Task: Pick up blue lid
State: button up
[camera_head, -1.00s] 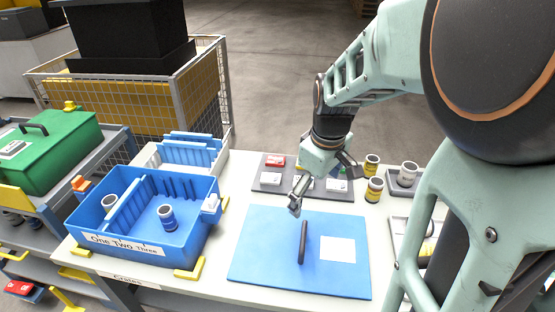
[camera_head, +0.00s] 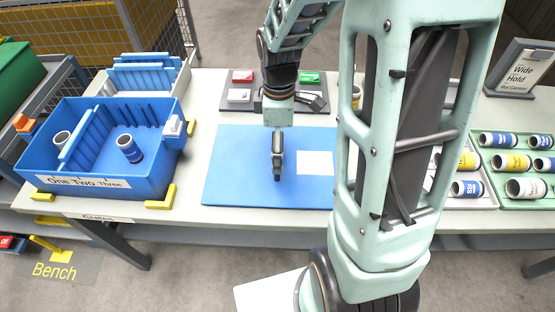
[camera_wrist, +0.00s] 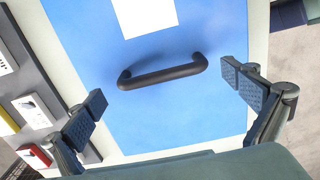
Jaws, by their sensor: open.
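The blue lid (camera_head: 235,165) is a flat blue panel lying on the white bench, with a white label (camera_head: 315,163) and a dark bar handle (camera_head: 277,170). In the wrist view the lid (camera_wrist: 85,45) fills the middle, and its handle (camera_wrist: 162,73) lies across the picture between the fingers and somewhat ahead of them. My gripper (camera_head: 277,142) is over the lid at the handle, pointing down. In the wrist view my gripper (camera_wrist: 168,103) is wide open and empty, one finger beyond each end of the handle. Contact is not visible.
A blue crate (camera_head: 105,190) with two cans stands left of the lid. A grey tray (camera_head: 235,105) with small boxes lies behind it. Trays of cans (camera_head: 515,190) are on the right, beyond my arm. A sign (camera_head: 520,68) stands at the back right.

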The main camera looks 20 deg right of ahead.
notch_tip(320, 180, down, 4)
jog(key=shift+a+r, duration=0.1)
jog(key=shift+r, duration=0.15)
jog(key=c, duration=1.3)
